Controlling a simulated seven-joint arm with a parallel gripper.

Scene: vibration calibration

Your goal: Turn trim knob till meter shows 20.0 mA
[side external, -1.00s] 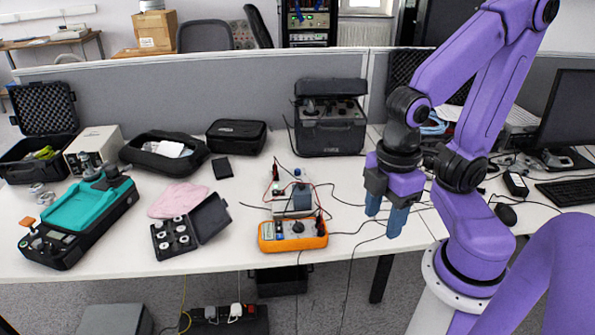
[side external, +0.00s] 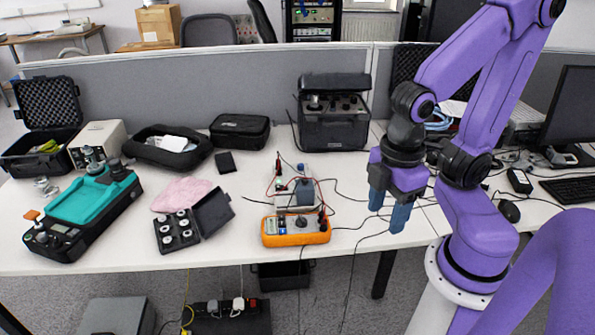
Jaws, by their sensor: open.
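An orange handheld meter (side external: 296,230) lies on the white table near its front edge, with a dark dial on its face. Its reading is too small to tell. Just behind it stands a small grey-white device (side external: 295,195) with red and black leads, which run to the meter. A trim knob cannot be made out at this size. My gripper (side external: 387,214) points down over the table to the right of the meter and the small device, apart from both. Its two blue fingers are spread, with nothing between them.
A teal-topped instrument (side external: 90,200), an open case of small weights (side external: 178,232) and a pink cloth (side external: 182,194) lie to the left. A black equipment case (side external: 332,125) stands at the back. Thin cables cross the table below my gripper. A monitor (side external: 572,110) stands at right.

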